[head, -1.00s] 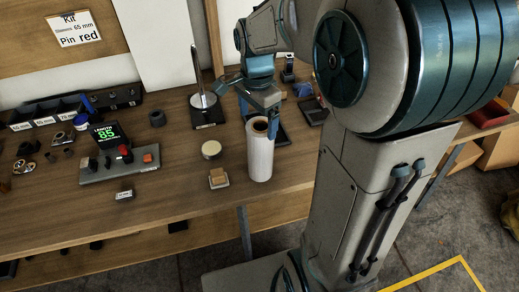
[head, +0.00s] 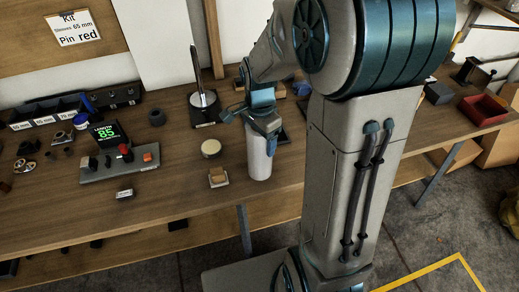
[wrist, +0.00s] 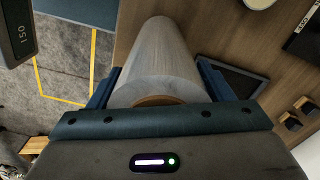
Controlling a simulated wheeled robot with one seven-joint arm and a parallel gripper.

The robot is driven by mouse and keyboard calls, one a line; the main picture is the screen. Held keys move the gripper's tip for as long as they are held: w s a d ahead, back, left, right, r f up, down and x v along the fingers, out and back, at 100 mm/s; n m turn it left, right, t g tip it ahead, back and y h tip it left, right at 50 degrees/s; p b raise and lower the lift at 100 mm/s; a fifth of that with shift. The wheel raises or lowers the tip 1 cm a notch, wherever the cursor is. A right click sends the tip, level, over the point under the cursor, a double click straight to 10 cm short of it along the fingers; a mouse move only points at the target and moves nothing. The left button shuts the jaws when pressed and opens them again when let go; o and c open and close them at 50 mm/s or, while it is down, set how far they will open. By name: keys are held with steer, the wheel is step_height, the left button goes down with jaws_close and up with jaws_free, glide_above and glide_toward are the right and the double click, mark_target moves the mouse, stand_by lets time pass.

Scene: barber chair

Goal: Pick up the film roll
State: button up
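The film roll is a pale grey-white cylinder (head: 260,160) standing upright near the front edge of the wooden table. Its top shows a brown core end in the wrist view, where the roll (wrist: 160,62) fills the space between my fingers. My gripper (head: 266,136) is over the top of the roll, with one finger on each side. The fingers look spread around it, with narrow gaps beside the roll at their tips in the wrist view. In the head view the gripper hides the roll's top.
A small wooden block on a pale base (head: 218,177) and a round pale-lidded tin (head: 211,148) stand just left of the roll. A rod on a black base (head: 204,108) is behind. A control box (head: 119,164) is at left. A red tray (head: 483,110) is at far right.

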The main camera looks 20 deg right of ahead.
steer(key=c, duration=1.4)
steer(key=shift+r, duration=0.1)
steer(key=shift+c, duration=0.2)
